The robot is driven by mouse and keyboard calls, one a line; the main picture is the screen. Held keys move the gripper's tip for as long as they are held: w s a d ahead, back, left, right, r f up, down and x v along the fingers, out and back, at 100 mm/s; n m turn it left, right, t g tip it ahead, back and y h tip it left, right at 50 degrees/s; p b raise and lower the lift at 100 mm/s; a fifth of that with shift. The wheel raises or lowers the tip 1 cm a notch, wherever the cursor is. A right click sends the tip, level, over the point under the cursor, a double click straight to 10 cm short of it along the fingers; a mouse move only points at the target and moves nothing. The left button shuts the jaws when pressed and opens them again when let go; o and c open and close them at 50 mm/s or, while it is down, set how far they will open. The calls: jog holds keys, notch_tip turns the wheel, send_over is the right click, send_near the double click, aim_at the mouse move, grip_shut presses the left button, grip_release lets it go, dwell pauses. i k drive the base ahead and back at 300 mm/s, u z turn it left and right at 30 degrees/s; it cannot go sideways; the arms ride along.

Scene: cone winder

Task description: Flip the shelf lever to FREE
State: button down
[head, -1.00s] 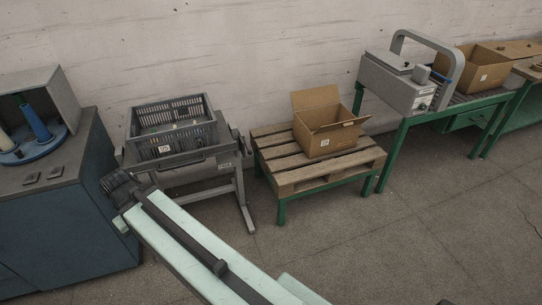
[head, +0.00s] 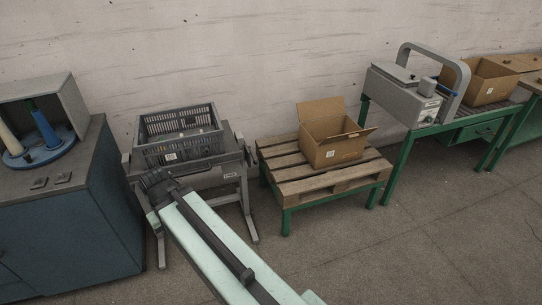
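The grey metal stand (head: 228,186) with a tilted shelf carries a grey slatted crate (head: 180,151). A small dark handle-like part shows at the stand's right side (head: 249,156). I cannot tell whether it is the shelf lever, and no FREE mark is readable. A small pale label (head: 231,176) sits on the stand's front right. My pale green arm reaches up from the bottom. My dark gripper (head: 153,180) is at its end, in front of the crate's lower left in the picture. Its fingers are too small and dark to tell whether they are open, and contact is unclear.
A blue cabinet (head: 60,225) with a spool unit stands at the left. A pallet table (head: 325,190) with an open carton (head: 330,140) is right of the stand. Farther right is a green table with a grey machine (head: 408,98). Floor in front is clear.

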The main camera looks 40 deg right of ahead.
aim_at(255, 161)
jog(key=z, duration=0.3)
jog(key=i, duration=1)
jog(key=u, duration=0.1)
